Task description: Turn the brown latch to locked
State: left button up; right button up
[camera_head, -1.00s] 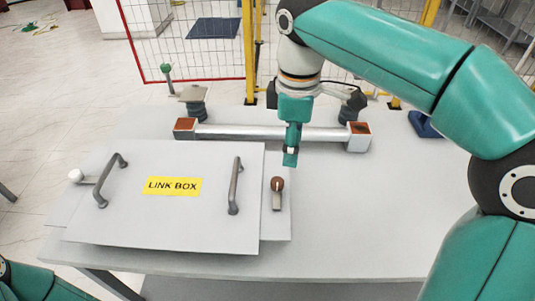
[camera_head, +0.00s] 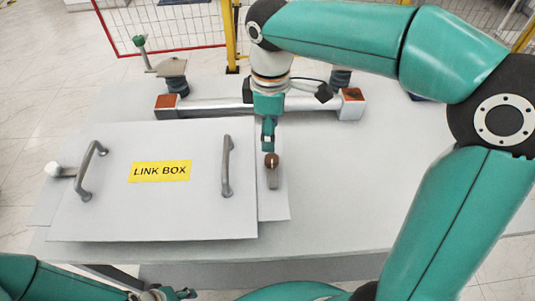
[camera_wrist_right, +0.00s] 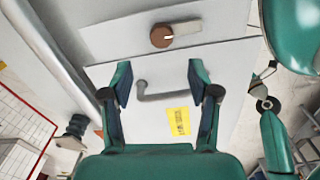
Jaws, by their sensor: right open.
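The brown latch (camera_head: 271,161) has a round brown knob and a grey lever pointing toward the front of the table in the head view. It sits on the grey plate right of the link box cover. In the right wrist view the brown latch (camera_wrist_right: 162,36) is beyond the fingertips, near the top. My right gripper (camera_head: 268,146) is just behind the knob in the head view; contact cannot be told. Its two fingers stand apart with nothing between them in the wrist view (camera_wrist_right: 160,82). My left gripper (camera_head: 168,293) is low at the front edge; its jaws are unclear.
The link box cover (camera_head: 110,205) has two grey handles (camera_head: 226,165) and a yellow label (camera_head: 160,171). A white-knobbed latch (camera_head: 54,170) is at its left. A silver bar (camera_head: 215,107) with brown end blocks lies behind. The table right of the latch is clear.

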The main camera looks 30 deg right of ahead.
aim_at(270, 157)
notch_tip(270, 157, down, 8)
jog(key=shift+f, duration=0.2)
